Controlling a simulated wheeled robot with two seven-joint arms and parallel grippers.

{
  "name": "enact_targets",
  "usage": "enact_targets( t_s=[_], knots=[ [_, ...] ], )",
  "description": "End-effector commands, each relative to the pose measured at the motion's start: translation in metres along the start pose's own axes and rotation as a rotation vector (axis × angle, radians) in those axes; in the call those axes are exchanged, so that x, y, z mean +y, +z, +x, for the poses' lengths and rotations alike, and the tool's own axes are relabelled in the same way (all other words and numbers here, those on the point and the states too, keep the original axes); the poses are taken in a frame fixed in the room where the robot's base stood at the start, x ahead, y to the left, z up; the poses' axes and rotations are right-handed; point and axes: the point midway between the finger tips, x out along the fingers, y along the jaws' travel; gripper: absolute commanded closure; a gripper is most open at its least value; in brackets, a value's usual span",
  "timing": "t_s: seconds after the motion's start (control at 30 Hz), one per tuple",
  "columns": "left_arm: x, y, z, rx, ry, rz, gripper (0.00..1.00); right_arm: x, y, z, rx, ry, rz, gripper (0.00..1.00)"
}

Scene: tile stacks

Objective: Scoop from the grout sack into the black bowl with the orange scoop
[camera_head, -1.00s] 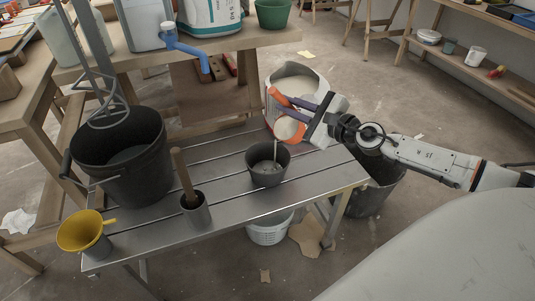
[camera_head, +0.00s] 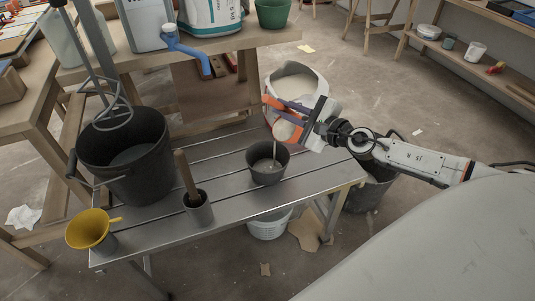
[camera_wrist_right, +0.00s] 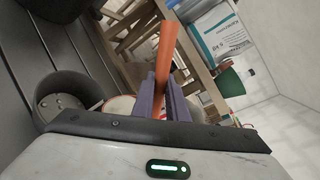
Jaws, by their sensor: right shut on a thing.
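My right gripper (camera_head: 297,118) is shut on the handle of the orange scoop (camera_head: 271,101). In the right wrist view the orange handle (camera_wrist_right: 166,50) stands out between the two purple fingers. In the head view the scoop's pale, powder-coloured end (camera_head: 287,132) hangs below the fingers, tipped, with a thin pale streak falling from it into the black bowl (camera_head: 268,177). The bowl sits on the grey slatted bench, with a little pale material inside. It also shows in the right wrist view (camera_wrist_right: 62,97). The open grout sack (camera_head: 296,84), full of pale powder, stands just behind the gripper. My left gripper is out of view.
A wooden table (camera_head: 254,42) with containers stands behind. The bench right of the bowl is clear.

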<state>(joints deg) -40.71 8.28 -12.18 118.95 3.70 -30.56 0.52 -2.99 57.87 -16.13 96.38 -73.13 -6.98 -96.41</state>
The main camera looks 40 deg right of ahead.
Motion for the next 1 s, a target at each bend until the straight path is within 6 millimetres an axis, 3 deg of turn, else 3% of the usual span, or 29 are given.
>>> enact_targets(
  t_s=[1.0],
  knots=[
    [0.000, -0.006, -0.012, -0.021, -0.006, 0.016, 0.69, 0.011, 0.005, 0.003, 0.020, -0.005, -0.111, 1.00]
  ],
)
